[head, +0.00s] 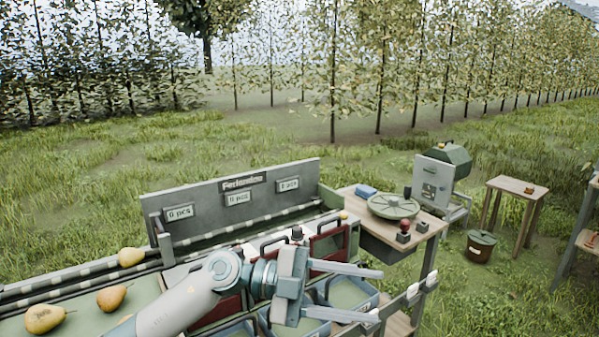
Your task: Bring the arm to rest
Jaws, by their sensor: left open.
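My left arm (190,298) comes in from the lower left over the sorting bench. My left gripper (378,295) is open and empty, its two long fingers apart and pointing right above the blue-rimmed crates (352,292). It hides part of the crates and the bench front. My right gripper does not show.
Three pears lie at the left of the bench: one (131,256), another (112,297) and a third (44,318). An upright sign panel (215,212) stands behind. A side table (424,222) with a round green lid-like disc (394,205) stands right. Grass (520,285) lies beyond.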

